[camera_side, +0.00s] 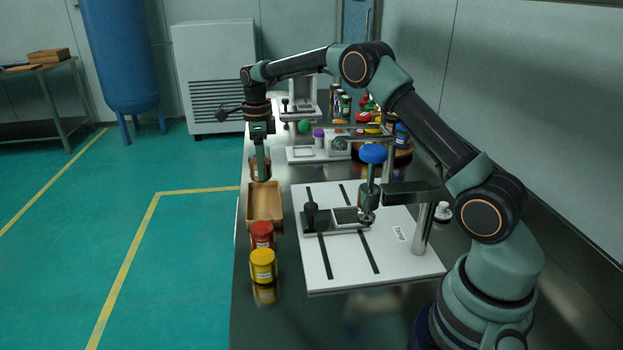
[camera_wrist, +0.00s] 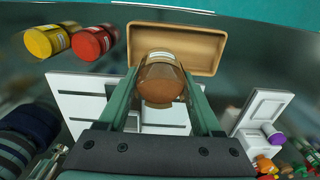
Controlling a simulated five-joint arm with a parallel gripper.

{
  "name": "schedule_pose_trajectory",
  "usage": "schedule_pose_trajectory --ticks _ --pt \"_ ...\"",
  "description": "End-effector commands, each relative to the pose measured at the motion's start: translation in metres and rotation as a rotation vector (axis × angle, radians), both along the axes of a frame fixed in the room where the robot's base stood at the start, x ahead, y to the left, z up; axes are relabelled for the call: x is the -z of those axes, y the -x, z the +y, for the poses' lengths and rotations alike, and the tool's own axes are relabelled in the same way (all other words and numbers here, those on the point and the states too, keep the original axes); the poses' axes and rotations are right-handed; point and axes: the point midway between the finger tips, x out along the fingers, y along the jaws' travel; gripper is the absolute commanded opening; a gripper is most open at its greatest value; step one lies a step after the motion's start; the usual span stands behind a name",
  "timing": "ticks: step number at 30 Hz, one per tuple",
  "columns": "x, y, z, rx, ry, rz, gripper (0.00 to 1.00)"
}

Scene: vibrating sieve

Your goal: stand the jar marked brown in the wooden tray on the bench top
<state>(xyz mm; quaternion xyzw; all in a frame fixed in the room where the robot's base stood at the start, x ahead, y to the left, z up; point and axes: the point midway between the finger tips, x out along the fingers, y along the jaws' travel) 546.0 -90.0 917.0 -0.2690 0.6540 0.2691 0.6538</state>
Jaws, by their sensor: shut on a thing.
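My gripper (camera_side: 262,166) is shut on the brown jar (camera_wrist: 162,82). In the wrist view the jar sits between both fingers, with a pale label on its side. In the side view the jar (camera_side: 259,174) is small and partly hidden by the fingers. The wooden tray (camera_side: 250,215) lies on the bench top and looks empty. The jar appears just beyond the tray's far end in the side view. In the wrist view it overlaps the near left part of the tray (camera_wrist: 207,36). I cannot tell its exact height.
A red jar (camera_side: 262,236) and a yellow jar (camera_side: 263,266) stand in front of the tray. A white board (camera_side: 400,265) with a blue-knobbed device (camera_side: 373,154) lies to its right. More jars and small apparatus crowd the back of the bench. The bench's left edge is close to the tray.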

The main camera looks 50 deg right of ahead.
Motion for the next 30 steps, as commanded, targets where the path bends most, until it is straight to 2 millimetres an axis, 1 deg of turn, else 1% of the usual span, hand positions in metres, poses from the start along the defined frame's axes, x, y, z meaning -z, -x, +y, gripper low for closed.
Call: schedule_pose_trajectory --ticks 1,3,7,9,14,17,22,24,30 --pt "0.014 0.001 0.0 0.0 -0.001 0.005 0.02" --pt "0.03 0.001 0.0 0.0 -0.001 0.005 0.02" --pt "0.051 0.001 0.0 -0.001 -0.001 0.002 0.02" --pt "0.058 0.0 0.0 -0.001 0.0 0.001 0.02" --pt "0.066 0.0 0.0 -0.001 0.0 0.0 0.02" --pt "0.076 0.001 0.0 -0.001 0.0 0.003 0.02" --pt "0.101 0.0 0.0 -0.001 -0.001 0.002 0.02" --pt "0.105 0.0 0.0 -0.001 0.0 0.0 0.02" --pt "0.104 0.0 0.0 -0.001 0.0 -0.001 0.02"
